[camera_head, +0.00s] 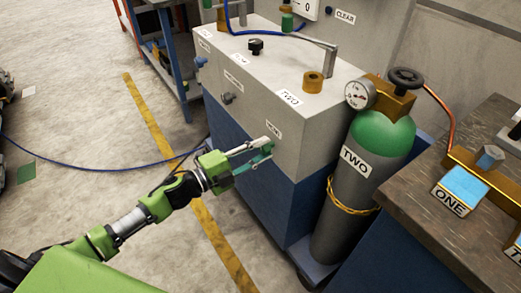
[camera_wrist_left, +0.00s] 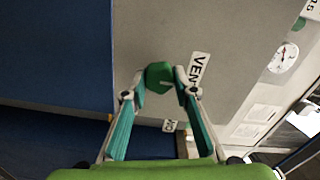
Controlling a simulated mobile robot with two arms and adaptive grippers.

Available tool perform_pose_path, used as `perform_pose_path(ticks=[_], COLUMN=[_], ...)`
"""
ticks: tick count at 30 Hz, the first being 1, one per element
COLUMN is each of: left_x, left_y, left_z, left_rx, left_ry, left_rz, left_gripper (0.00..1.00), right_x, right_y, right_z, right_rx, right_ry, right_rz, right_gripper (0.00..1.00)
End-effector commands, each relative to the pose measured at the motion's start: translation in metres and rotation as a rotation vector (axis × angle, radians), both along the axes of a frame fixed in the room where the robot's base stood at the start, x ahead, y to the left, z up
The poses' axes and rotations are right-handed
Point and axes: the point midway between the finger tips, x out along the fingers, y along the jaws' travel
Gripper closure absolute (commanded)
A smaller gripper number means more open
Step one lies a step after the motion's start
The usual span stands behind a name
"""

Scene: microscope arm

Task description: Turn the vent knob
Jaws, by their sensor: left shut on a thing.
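The vent knob is a green faceted knob (camera_wrist_left: 159,77) on the grey panel of the cabinet, in the left wrist view. A label (camera_wrist_left: 198,72) reading "VEN", its end cut off, sits just right of it. My left gripper (camera_wrist_left: 160,76) has its fingertips on either side of the knob and is shut on it. In the head view my left gripper (camera_head: 269,146) reaches the front face of the grey cabinet (camera_head: 240,95), just below a small label (camera_head: 273,130). There the fingers mostly hide the knob. My right gripper is not in view.
A green and grey gas cylinder (camera_head: 352,190) marked TWO stands right of the cabinet, with a gauge (camera_head: 360,94). A workbench (camera_head: 430,190) is at the far right. A blue hose (camera_head: 90,167) crosses the floor. Open floor lies left of the cabinet.

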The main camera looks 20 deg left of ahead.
Motion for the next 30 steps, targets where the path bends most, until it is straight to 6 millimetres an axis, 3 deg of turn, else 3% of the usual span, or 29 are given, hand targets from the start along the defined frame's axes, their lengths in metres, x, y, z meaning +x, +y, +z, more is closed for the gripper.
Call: perform_pose_path(ticks=[1, 2, 3, 17, 30], left_x=[-0.001, -0.001, -0.001, -0.008, -0.066], left_y=[-0.001, -0.001, -0.001, 0.006, 0.051], left_z=[0.000, 0.000, -0.001, -0.001, -0.002], left_rx=[0.002, 0.002, 0.001, 0.001, 0.001], left_ry=[-0.001, -0.001, 0.000, 0.002, 0.004], left_rz=[-0.002, -0.002, -0.002, 0.000, 0.000], left_gripper=[0.66, 0.58, 0.57, 0.57, 0.57], right_x=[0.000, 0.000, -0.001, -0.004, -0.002], right_y=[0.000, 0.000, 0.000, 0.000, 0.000], right_z=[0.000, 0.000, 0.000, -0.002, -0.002], right_rx=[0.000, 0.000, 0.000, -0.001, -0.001], right_ry=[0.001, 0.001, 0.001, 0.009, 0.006], right_rz=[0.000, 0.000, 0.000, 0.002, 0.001], right_gripper=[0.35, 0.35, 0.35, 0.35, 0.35])
